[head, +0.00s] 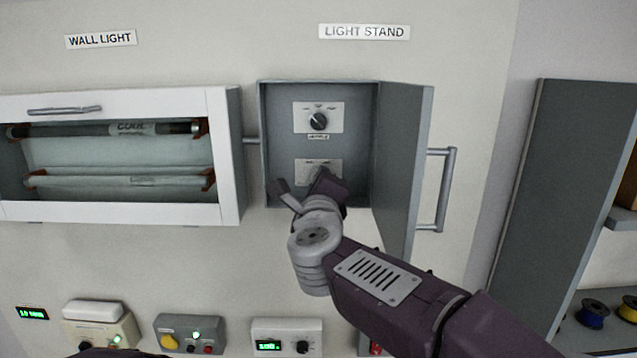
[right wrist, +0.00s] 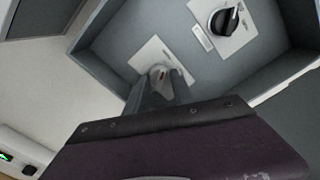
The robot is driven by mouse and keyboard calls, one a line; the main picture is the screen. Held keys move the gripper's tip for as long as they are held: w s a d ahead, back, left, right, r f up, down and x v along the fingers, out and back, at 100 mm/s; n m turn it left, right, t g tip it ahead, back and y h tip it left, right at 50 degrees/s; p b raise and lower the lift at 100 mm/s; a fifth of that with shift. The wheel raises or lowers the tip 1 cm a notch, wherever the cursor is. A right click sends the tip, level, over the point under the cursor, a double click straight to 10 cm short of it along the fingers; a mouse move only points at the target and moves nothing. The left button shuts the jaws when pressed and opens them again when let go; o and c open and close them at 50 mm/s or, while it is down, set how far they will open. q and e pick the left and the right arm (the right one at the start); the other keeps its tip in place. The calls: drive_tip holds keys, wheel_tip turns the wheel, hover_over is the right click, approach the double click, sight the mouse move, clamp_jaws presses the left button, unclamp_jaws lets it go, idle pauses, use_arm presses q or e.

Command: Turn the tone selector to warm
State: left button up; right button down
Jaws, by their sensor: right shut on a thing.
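The open grey cabinet (head: 258,150) under the LIGHT STAND label (head: 364,32) holds two knobs on white plates. The upper knob (head: 318,121) is black and uncovered; it also shows in the right wrist view (right wrist: 226,20). The lower plate (head: 312,164) has a knob (right wrist: 160,72) mostly hidden by my gripper. My right gripper (head: 308,184) reaches into the cabinet and is shut on that lower knob; its fingers also show in the right wrist view (right wrist: 163,88). The plate lettering is too small to read. My left gripper is not in view.
The cabinet door (head: 403,160) stands open at the right, with a bar handle (head: 441,190). A wall light case (head: 225,150) with tubes is at the left. Several small devices, including a grey box (head: 190,333), line the bottom. A shelf unit (head: 565,150) stands at the right.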

drive_tip(key=c, duration=1.1)
unclamp_jaws()
drive_tip(key=shift+w+d, duration=0.1)
drive_tip(key=shift+w, duration=0.1)
drive_tip(key=s+b, duration=0.3)
drive_tip(key=s, duration=0.6)
